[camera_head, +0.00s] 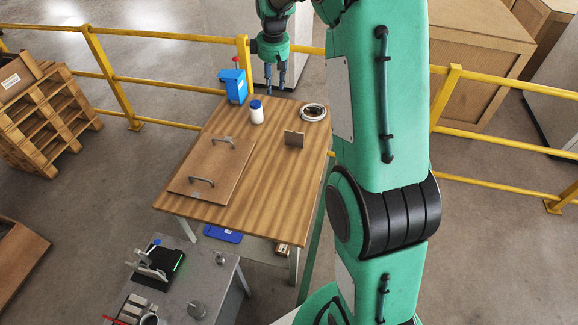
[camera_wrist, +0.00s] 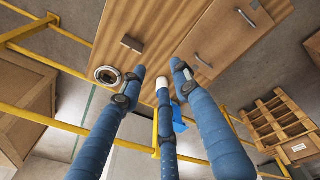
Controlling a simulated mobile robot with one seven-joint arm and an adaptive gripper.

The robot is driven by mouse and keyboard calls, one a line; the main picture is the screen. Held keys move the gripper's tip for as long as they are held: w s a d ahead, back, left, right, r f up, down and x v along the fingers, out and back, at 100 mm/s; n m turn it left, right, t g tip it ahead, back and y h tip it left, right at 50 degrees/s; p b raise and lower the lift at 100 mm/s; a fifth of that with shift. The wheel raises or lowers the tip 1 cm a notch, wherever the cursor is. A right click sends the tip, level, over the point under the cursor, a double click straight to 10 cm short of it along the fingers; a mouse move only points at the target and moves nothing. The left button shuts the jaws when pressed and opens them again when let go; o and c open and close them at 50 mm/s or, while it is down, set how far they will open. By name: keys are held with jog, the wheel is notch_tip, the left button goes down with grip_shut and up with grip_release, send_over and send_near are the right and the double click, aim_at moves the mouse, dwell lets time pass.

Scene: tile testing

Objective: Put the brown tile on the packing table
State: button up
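A small brown tile (camera_head: 294,138) stands on the wooden table (camera_head: 260,200), right of its middle, seemingly on edge. It also shows in the wrist view (camera_wrist: 132,43). I cannot tell which surface is the packing table. My gripper (camera_head: 276,92) hangs with its blue fingers pointing down, near the table's far edge, behind the tile and apart from it. In the wrist view my gripper (camera_wrist: 160,70) has its fingers spread, with nothing held between them.
A board with two handles (camera_head: 213,168) lies at left. A grey table (camera_head: 225,275) stands in front. Yellow railing (camera_head: 160,34) runs behind.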

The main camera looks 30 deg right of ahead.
jog(key=s+a+r+m+t, duration=0.1)
jog(key=s+a+r, duration=0.65)
jog(key=s, duration=0.35)
jog(key=s+a+r+m+t, duration=0.1)
jog(key=s+a+r+m, duration=0.1)
jog(key=s+a+r, duration=0.55)
jog(key=s+a+f+m+t, duration=0.1)
jog(key=s+a, duration=0.1)
jog(key=s, duration=1.1)
jog(key=s+a+f+m, duration=0.1)
jog(key=s+a+m, duration=0.1)
jog(key=s, duration=1.2)
jog(key=shift+a+t, duration=0.4)
jog(key=shift+a, duration=0.2)
jog(key=shift+f+b, duration=0.4)
